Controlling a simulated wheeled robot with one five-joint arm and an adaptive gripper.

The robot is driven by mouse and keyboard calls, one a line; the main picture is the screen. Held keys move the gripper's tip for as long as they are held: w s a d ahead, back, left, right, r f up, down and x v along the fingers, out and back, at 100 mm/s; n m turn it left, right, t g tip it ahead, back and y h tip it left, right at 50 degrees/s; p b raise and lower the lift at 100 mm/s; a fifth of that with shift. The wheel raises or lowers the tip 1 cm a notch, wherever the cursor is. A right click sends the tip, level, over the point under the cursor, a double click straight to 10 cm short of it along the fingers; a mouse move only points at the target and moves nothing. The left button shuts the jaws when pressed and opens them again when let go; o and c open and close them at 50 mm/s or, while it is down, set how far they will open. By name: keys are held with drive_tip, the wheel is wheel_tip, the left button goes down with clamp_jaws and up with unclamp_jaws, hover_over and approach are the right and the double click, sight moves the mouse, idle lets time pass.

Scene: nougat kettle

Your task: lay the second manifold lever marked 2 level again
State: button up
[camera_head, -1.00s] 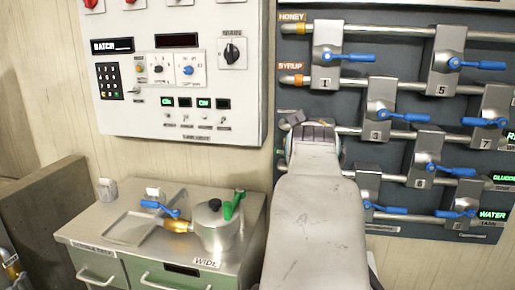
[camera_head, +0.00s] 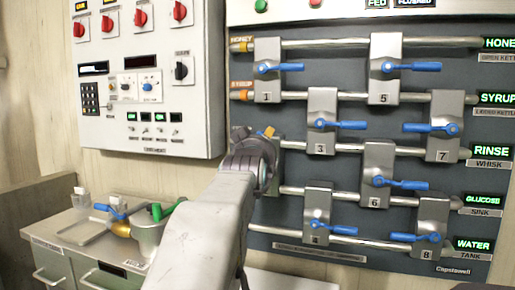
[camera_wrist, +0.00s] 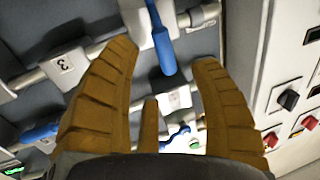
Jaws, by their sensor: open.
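The manifold panel (camera_head: 350,150) carries several grey valves with blue levers. In the wrist view a blue lever (camera_wrist: 161,42) stands out from a grey valve at the top edge, its free end pointing down the picture, across the pipes. It looks like lever 2, from its place beside valve 3 (camera_wrist: 65,65); its number is not visible. My gripper (camera_wrist: 166,52) is open, its brown fingers on either side of this lever, with no clear contact. In the head view my gripper (camera_head: 268,131) is mostly hidden by my arm, which also covers lever 2.
Levers 1 (camera_head: 280,68), 3 (camera_head: 338,124) and 5 (camera_head: 411,66) lie roughly level near my arm. A control panel (camera_head: 150,85) with red knobs is at left. Below it, a cabinet (camera_head: 70,235) holds a pot (camera_head: 150,235) with a green handle.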

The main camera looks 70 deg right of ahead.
drive_tip(key=shift+b+x, duration=0.35)
drive_tip(key=shift+x, duration=2.8)
drive_tip(key=shift+c, duration=0.3)
clamp_jaws()
